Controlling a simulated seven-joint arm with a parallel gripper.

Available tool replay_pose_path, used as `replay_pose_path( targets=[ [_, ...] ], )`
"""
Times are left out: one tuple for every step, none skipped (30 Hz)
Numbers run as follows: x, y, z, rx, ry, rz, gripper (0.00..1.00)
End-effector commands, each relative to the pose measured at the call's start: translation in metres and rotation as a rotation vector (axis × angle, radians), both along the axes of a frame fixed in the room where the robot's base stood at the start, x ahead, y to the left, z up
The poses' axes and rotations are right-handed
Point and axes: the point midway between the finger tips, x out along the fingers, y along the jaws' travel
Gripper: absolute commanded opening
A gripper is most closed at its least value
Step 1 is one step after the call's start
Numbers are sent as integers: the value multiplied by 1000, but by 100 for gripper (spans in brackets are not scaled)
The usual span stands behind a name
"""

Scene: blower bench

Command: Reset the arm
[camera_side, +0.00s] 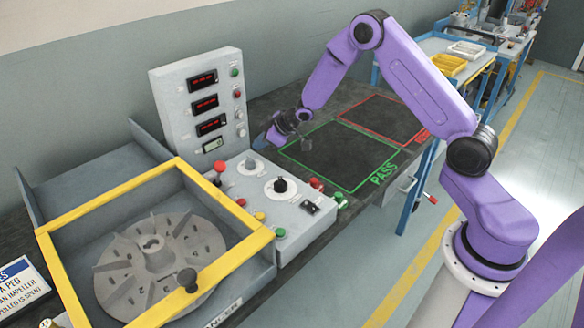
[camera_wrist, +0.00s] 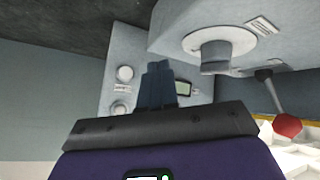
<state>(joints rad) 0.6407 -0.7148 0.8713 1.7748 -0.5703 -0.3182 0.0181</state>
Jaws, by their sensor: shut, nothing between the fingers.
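My purple arm reaches over the bench in the side view. My gripper (camera_side: 262,143) is just above the back of the sloped control box (camera_side: 262,206), close to the right lower side of the upright display panel (camera_side: 200,98). In the wrist view, the dark fingers of my gripper (camera_wrist: 158,70) are together with nothing between them. They point at a grey panel with a small green display (camera_wrist: 183,88) and round knobs (camera_wrist: 125,73). Whether the fingertips touch anything cannot be told.
A red-ball lever (camera_side: 219,168), a grey knob (camera_side: 250,164) and a black knob (camera_side: 280,186) stand up from the box. A yellow frame (camera_side: 58,278) surrounds a grey impeller (camera_side: 150,252). The green PASS area (camera_side: 338,156) and red-outlined area (camera_side: 384,119) are empty.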

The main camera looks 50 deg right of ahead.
Motion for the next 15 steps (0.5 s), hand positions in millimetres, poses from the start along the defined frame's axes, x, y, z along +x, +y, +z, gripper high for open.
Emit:
replay_pose_path(
  targets=[
    [-9,15,13,-11,12,16,0],
    [-15,24,19,-20,26,22,0],
    [-26,35,29,-32,45,30,0],
    [-36,44,36,-42,62,37,0],
    [-47,53,43,-52,79,45,0],
    [-61,64,52,-64,101,55,0],
    [-73,71,59,-74,119,62,0],
    [-85,78,65,-84,137,70,0],
    [-102,87,73,-96,161,81,0],
    [-115,93,79,-104,179,90,0],
    [-129,98,85,-113,197,98,0],
    [-148,104,91,-126,223,111,0],
    [-163,109,96,-135,242,121,0],
    [-178,112,101,-143,261,131,0],
    [-198,115,107,-156,287,145,0]
  ],
)
